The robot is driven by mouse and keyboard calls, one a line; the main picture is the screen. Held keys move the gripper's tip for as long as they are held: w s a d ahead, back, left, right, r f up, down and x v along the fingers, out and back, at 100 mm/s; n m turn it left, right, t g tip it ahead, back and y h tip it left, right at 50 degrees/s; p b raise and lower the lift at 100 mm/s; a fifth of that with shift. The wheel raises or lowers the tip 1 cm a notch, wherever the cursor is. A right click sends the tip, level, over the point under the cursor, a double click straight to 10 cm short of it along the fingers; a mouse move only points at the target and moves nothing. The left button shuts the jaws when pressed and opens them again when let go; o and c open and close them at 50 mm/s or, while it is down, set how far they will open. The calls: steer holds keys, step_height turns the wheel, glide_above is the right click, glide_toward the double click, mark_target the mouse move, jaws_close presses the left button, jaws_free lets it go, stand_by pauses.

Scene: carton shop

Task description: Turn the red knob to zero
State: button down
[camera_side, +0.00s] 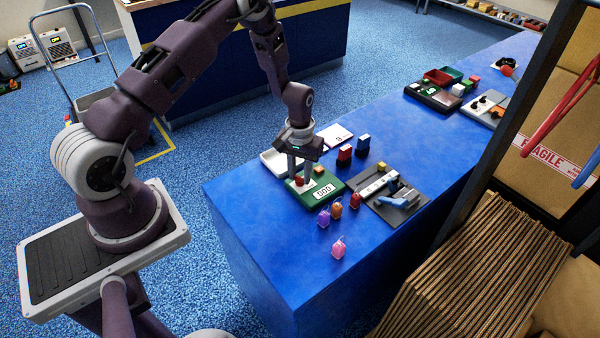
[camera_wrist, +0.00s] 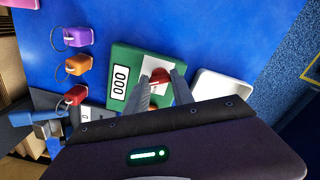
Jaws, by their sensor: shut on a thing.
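The red knob (camera_wrist: 160,75) sits on a white plate on a green box (camera_side: 304,200) on the blue bench. In the wrist view my gripper (camera_wrist: 161,80) has one finger on each side of the knob and is shut on it. In the side view my gripper (camera_side: 300,178) points down over the green box, and the red knob (camera_side: 299,181) shows between its fingers. The counter (camera_wrist: 120,83) on the box reads 000. The lower part of the knob is partly hidden by the fingers in the wrist view.
A white tray (camera_wrist: 222,88) lies beside the box. Purple, orange and red tags (camera_wrist: 76,67) lie on the other side, with a pink tag (camera_side: 338,247) nearer the bench edge.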

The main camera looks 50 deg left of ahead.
stand_by(0.4)
steer(key=c, duration=1.1)
jaws_free()
steer(key=shift+r, duration=0.1)
step_height(320, 180, up, 7)
steer(key=shift+r, duration=0.2)
step_height(320, 180, up, 10)
steer(key=m+t, duration=0.1)
glide_above(300, 177)
steer(key=d, duration=0.2)
steer(key=s+d+r+m+t, duration=0.1)
steer(key=s+d+r, duration=0.15)
steer(key=r, duration=0.35)
steer(key=s+d+r+m+t, duration=0.1)
steer(key=s+d+r, duration=0.1)
steer(key=s+r, duration=0.3)
steer(key=s+d+r+m+t, duration=0.1)
steer(key=s+r, duration=0.1)
steer(key=s, duration=0.4)
steer(key=s+d+r+m, duration=0.1)
steer(key=s+d+r, duration=0.1)
steer(key=s, duration=0.4)
steer(key=s+d+r+m+t, duration=0.1)
steer(key=s+r, duration=0.3)
steer(key=s, duration=0.2)
steer(key=shift+s+d+r+t, duration=0.1)
steer(key=shift+d+r+t, duration=0.05)
steer(key=shift+d+t, duration=0.15)
